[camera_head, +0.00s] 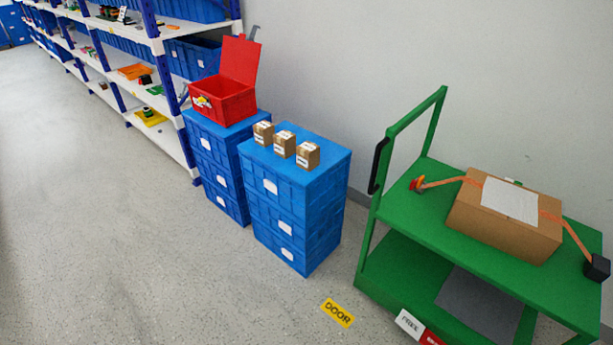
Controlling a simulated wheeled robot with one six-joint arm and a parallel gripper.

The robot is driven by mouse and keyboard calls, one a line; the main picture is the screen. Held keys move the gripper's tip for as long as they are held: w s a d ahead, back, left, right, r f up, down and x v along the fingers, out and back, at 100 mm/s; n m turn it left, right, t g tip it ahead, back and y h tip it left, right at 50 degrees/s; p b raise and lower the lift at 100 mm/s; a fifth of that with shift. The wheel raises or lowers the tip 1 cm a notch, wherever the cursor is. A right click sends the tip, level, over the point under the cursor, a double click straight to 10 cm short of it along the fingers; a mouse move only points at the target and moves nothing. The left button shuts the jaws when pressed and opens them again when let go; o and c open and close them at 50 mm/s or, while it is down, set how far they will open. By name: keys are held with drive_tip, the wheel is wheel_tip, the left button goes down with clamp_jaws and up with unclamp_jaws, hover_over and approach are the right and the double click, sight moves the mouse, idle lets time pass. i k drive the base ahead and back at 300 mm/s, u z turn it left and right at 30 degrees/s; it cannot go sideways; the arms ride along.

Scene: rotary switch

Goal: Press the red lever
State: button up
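No part that I can clearly tell as a red lever shows in the head view. A small red and orange piece (417,184) sits on the upper left of the green cart (400,215), at the end of an orange strap (445,181). A red plate (431,338) with partly cut-off lettering is at the cart's lower front edge, beside a white label (410,322) that seems to read FREE. Whether either is the lever I cannot tell. My gripper is not in view.
A cardboard box (490,231) lies strapped on the cart's top. Stacked blue crates (297,214) bear several small cartons (284,145) and an open red box (222,98). Shelves (160,40) line the left. A yellow DOOR label (338,313) shows near the cart. Floor at left is clear.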

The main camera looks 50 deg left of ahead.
sight(412, 183)
drive_tip(key=u, duration=1.3)
drive_tip(key=i, duration=0.9)
drive_tip(key=u, duration=0.05)
